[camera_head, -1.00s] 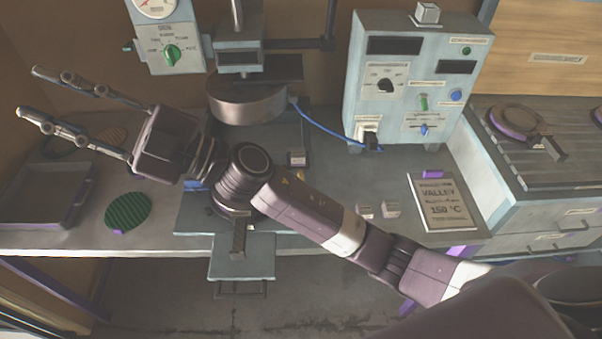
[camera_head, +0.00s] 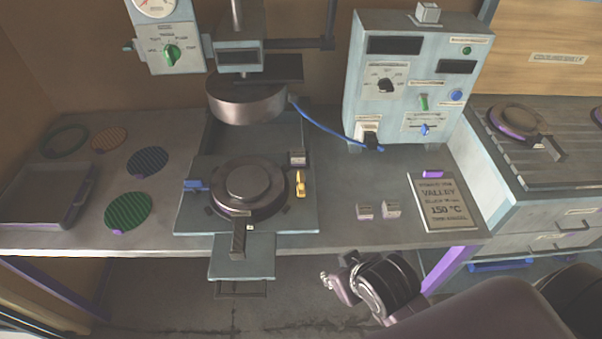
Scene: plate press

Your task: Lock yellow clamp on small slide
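The yellow clamp (camera_head: 300,184) stands at the right edge of the flat blue-grey plate (camera_head: 292,221) under the press. It is beside the dark round mould (camera_head: 247,187), and whether it is locked I cannot tell. A blue clamp (camera_head: 196,185) is on the opposite, left side. A narrow tongue (camera_head: 240,255) sticks out over the table's front edge; I cannot tell which part is the small slide. Part of my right arm, perhaps its gripper end, is below the table's front edge, apart from the clamp; its fingers are not clear. My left gripper is not in view.
The press head (camera_head: 247,102) hangs above and behind the mould. A control box (camera_head: 408,90) with a blue cable stands at the right rear. Several round discs and a tray (camera_head: 48,195) lie left.

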